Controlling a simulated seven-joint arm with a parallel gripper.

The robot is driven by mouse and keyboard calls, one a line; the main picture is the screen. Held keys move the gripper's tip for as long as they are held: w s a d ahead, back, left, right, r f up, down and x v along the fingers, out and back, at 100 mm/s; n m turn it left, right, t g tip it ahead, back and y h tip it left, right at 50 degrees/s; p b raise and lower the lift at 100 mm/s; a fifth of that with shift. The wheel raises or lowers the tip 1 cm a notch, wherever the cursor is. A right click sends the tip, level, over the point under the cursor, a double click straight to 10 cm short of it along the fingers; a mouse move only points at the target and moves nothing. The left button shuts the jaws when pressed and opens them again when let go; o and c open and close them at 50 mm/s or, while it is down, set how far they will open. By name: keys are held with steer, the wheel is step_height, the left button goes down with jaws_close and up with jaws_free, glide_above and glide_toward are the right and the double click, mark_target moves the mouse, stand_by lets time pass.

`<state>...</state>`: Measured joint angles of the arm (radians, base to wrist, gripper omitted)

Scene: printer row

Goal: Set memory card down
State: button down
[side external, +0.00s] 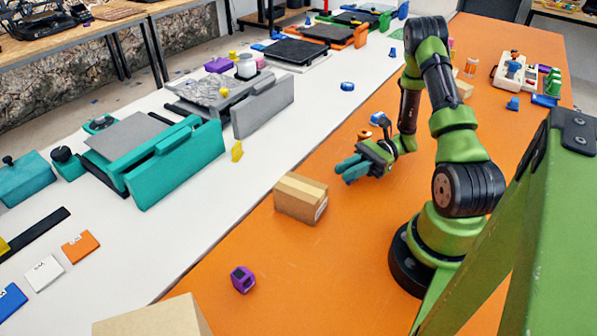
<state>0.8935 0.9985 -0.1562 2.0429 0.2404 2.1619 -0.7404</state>
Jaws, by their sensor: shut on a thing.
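My gripper (351,168) is in the middle of the side view, with its teal fingers pointing left. It is over the orange surface, to the upper right of a cardboard box (300,197). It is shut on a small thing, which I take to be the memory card. The fingers hide it, so its colour and tilt cannot be made out. I cannot tell how high the fingers are above the surface.
Flat orange (81,247), white (44,273) and blue (10,301) pieces lie at the lower left. A teal printer (175,165) and a grey one (264,105) stand on the white table. A purple block (242,279) lies in front. Orange surface around the box is mostly clear.

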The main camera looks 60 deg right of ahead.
steer(key=shift+f, duration=0.35)
steer(key=c, duration=1)
jaws_free()
